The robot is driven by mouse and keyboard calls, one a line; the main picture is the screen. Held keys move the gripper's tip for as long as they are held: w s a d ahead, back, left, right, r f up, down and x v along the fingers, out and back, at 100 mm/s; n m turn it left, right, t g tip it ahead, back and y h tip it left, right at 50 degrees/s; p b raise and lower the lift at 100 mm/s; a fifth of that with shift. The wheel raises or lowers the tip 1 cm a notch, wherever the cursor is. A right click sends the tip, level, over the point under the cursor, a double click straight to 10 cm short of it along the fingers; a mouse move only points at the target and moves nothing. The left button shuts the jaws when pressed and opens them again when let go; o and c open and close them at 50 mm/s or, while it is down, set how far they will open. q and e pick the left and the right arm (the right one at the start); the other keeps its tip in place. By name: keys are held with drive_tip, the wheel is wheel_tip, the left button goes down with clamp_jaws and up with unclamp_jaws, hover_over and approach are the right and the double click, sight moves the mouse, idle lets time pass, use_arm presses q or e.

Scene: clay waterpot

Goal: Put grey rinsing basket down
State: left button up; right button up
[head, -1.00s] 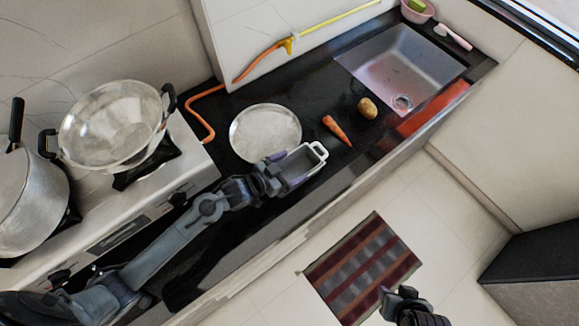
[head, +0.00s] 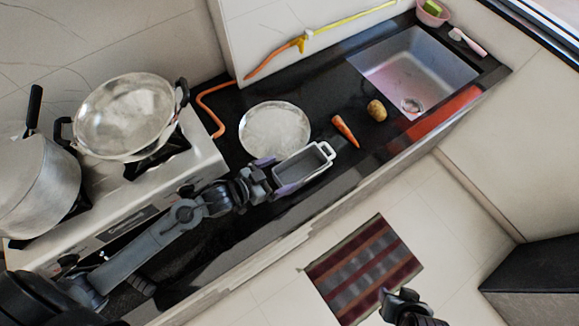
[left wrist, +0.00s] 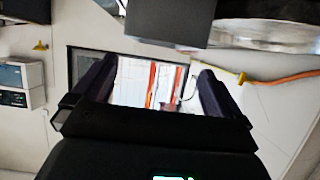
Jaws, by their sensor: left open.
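The grey rinsing basket (head: 306,163) is a small rectangular tub with a pale looped handle at its far right end. In the head view it sits by the counter's front edge, just below the round plate. My left gripper (head: 275,176) is open at the basket's near left end, its purple-tinted fingers spread at either side of that end. Whether they touch it I cannot tell. In the left wrist view the two dark fingers (left wrist: 157,85) stand wide apart with nothing between them. My right gripper (head: 397,300) is low over the floor mat's corner; its jaws are unclear.
A round metal plate (head: 275,130), a carrot (head: 345,130) and a potato (head: 377,110) lie on the black counter (head: 318,95). The sink (head: 420,68) is at the upper right. A wok (head: 125,115) and a pot (head: 35,190) stand on the stove at left.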

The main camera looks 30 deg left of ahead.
use_arm(q)
drive_tip(key=s+a+r+n+g+y, duration=0.1)
drive_tip(key=s+n+g+y, duration=0.1)
drive_tip(key=s, duration=0.6)
drive_tip(key=s+a+r+n+g+y, duration=0.1)
drive_tip(key=s+g+y, duration=0.3)
drive_tip(key=s, duration=0.5)
drive_tip(key=shift+a+r+n+g, duration=0.2)
drive_tip(key=shift+a+n+g, duration=0.4)
drive_tip(key=shift+g, duration=0.5)
drive_tip(key=shift+a, duration=0.1)
